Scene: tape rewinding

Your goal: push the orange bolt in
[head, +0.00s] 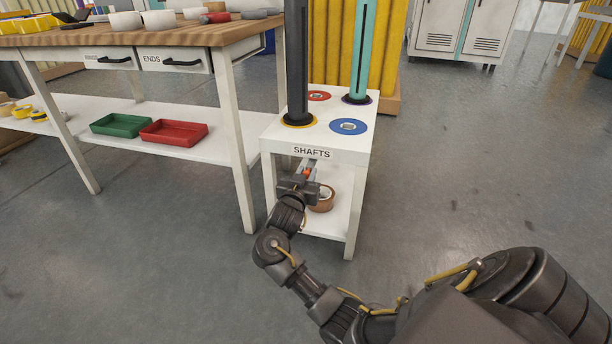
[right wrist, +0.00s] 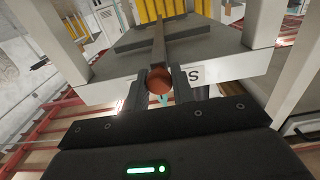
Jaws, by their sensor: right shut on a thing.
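The orange bolt (head: 307,172) shows as a small orange spot at the front of the white stand marked SHAFTS (head: 312,153), just below the label. In the right wrist view its round orange end (right wrist: 159,80) sits between my fingers, in line with a grey bar (right wrist: 159,42) under the stand's top. My right gripper (head: 309,167) is shut on the bolt; its two dark fingers (right wrist: 159,88) flank the orange end. How deep the bolt sits cannot be told. My left gripper is in neither view.
A dark grey shaft (head: 297,60) and a teal shaft (head: 363,50) stand upright on the stand, beside red (head: 319,96) and blue (head: 348,126) rings. A brown tape roll (head: 322,199) lies on its lower shelf. A workbench (head: 150,38) stands left; floor at right is clear.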

